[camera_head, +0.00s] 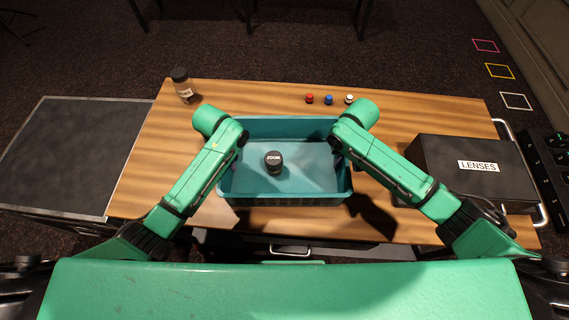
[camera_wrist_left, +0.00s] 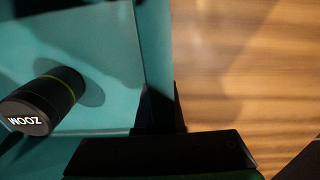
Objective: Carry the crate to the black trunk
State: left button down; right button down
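The teal crate (camera_head: 285,199) is on the wooden table in front of me, level, with a black lens marked ZOOM (camera_head: 273,162) standing inside. Whether the crate's base touches the table is not clear. My left gripper (camera_head: 241,139) is at its left wall; in the left wrist view its dark fingers (camera_wrist_left: 160,115) close on the crate wall (camera_wrist_left: 153,50). My right gripper (camera_head: 337,146) is at the right wall, with a dark finger on the inner side; its grip is mostly hidden by the arm. The black trunk (camera_head: 75,150) stands left of the table, its flat top bare.
The wooden table (camera_head: 420,120) carries a jar (camera_head: 182,85) at back left and red (camera_head: 309,98), blue (camera_head: 329,99) and white (camera_head: 349,98) small items behind the crate. A black LENSES case (camera_head: 470,180) sits at right. Table space left of the crate is clear.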

pick_arm(q)
jog(key=shift+r, duration=0.1)
dwell(0.7)
